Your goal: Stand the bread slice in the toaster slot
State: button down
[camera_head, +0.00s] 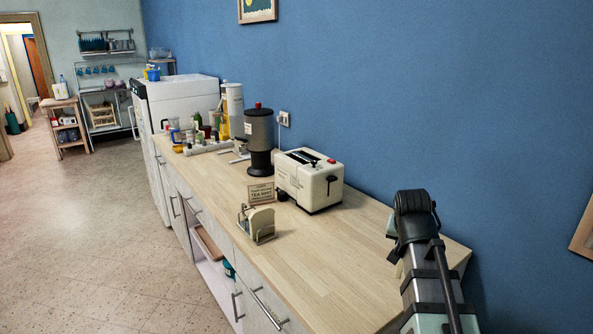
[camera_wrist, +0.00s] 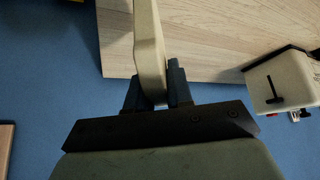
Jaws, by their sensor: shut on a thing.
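The bread slice (camera_wrist: 150,45) is pale cream and shows edge-on in the wrist view. My gripper (camera_wrist: 155,82) is shut on it, one dark finger on each side. The slice extends away from the fingers over the counter's edge area. The toaster (camera_head: 309,190) is cream-coloured and stands on the counter near the blue wall, with dark slots on top and a lever on its end. Its lever end also shows at the right of the wrist view (camera_wrist: 283,82), apart from the slice. In the head view my arm hides the gripper and most of the slice.
A wire rack (camera_head: 258,236) with a pale piece in it stands at the counter's front edge. A small sign (camera_head: 261,193), a dark grinder-like appliance (camera_head: 259,140) and several bottles stand further left. The wooden counter (camera_head: 330,245) is clear between the toaster and my arm.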

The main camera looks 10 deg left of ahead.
jog(key=w+a+r+n+y, duration=0.2)
jog(key=w+a+r+n, duration=0.25)
jog(key=w+a, duration=0.6)
jog(key=w+a+r+n+g+y, duration=0.1)
jog(key=w+a+r+n+y, duration=0.15)
jog(key=w+a+r, duration=0.6)
jog(key=w+a+r+n+y, duration=0.1)
jog(key=w+a+r+n, duration=0.25)
jog(key=w+a, duration=0.9)
jog(key=w+a+n, duration=0.1)
jog(key=w+a, duration=0.2)
jog(key=w, duration=0.4)
jog(key=w+a+n, duration=0.1)
jog(key=w+a, duration=0.1)
jog(key=w, duration=0.6)
jog(key=shift+g+y, duration=0.4)
jog(key=shift+y, duration=0.05)
jog(key=shift+s+a+f, duration=0.1)
jog(key=shift+f, duration=2.3)
jog(key=shift+a+f, duration=0.1)
jog(key=shift+f, duration=2.25)
jog(key=shift+f, duration=0.15)
jog(key=c, duration=1)
grip_release()
jog(key=v, duration=1.2)
